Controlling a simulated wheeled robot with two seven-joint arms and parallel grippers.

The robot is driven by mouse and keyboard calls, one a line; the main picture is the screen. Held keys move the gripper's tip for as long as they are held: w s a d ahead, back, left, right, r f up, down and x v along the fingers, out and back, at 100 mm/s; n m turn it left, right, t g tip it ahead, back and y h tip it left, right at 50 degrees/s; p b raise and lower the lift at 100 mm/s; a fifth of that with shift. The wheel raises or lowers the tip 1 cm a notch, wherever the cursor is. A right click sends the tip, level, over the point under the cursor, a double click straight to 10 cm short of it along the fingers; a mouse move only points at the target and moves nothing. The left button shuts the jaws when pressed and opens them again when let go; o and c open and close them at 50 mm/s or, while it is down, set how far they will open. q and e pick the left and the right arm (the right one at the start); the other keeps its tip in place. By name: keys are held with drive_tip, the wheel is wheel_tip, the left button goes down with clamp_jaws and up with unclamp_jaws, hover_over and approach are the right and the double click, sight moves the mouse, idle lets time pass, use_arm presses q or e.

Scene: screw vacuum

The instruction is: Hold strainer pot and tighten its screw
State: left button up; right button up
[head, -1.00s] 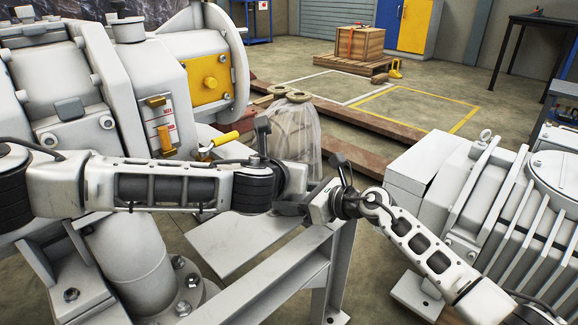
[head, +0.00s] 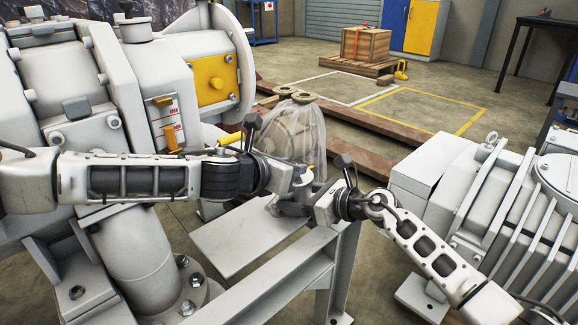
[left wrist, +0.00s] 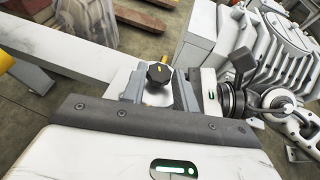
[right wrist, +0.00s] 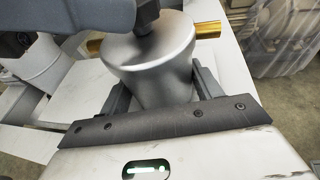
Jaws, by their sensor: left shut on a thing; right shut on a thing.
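The strainer pot (right wrist: 155,65) is a silvery, tapered cup with a brass pipe stub on each side. It fills the space between the fingers of my right gripper (right wrist: 155,92), which is shut on it. A dark hex-headed screw (left wrist: 158,74) stands on top of the pot; it also shows at the top of the right wrist view (right wrist: 147,12). My left gripper (left wrist: 158,92) is at the screw from above, with a finger on each side, shut on it. In the head view the two grippers meet, and the pot is mostly hidden between them.
A steel frame (head: 260,285) with a flat plate lies below my grippers. A large grey pump with a yellow cover (head: 214,80) stands left, and a ribbed grey machine (head: 520,200) right. A plastic-wrapped thing (head: 297,130) stands behind. The marked floor beyond is open.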

use_arm(q)
drive_tip(key=o, duration=1)
wheel_tip(320, 180, up, 10)
